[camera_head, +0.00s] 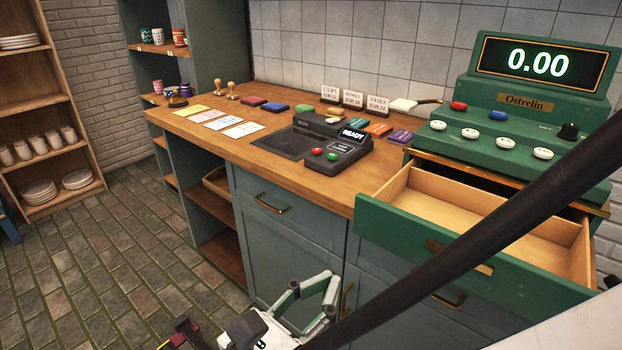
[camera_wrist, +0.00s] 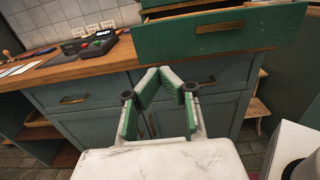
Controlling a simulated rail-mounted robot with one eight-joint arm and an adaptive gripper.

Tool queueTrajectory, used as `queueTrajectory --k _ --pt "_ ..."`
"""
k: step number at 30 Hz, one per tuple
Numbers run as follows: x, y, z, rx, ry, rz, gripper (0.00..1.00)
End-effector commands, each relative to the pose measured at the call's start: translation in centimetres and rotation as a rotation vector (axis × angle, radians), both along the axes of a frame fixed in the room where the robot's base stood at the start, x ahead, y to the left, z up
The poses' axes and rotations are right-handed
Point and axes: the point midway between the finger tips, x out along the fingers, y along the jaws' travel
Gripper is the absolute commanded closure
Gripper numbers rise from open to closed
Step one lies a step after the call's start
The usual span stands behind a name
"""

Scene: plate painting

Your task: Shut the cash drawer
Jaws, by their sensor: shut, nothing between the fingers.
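The cash drawer (camera_head: 437,243) of the green cash register (camera_head: 533,117) is pulled far out, and its pale wooden inside looks empty. Its green front also shows at the upper right of the wrist view (camera_wrist: 222,34). My gripper (camera_head: 331,281) is at the bottom middle of the head view, below and left of the drawer and apart from it. In the wrist view my gripper (camera_wrist: 163,72) points at the counter front below the drawer. Its fingertips are together with nothing between them. A dark bar crosses in front of the drawer in the head view and hides part of its front.
The wooden counter (camera_head: 222,146) carries a black card terminal (camera_head: 340,150), coloured pads, paper cards and small price signs (camera_head: 353,97). Blue-grey cabinets with brass handles (camera_head: 272,204) stand below. Shelves (camera_head: 32,104) with plates and cups are at left.

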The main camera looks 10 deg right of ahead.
Motion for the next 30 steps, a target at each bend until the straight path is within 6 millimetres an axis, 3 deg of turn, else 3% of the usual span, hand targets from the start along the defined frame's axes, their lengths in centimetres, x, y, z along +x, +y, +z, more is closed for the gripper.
queueTrajectory --k 1,5,30 --pt "0.2 0.6 0.0 -0.003 0.000 0.007 1.00" --pt "0.9 -0.1 0.1 -0.002 0.001 0.003 1.00" --pt "7.8 -8.0 0.1 0.000 0.000 -0.002 1.00"
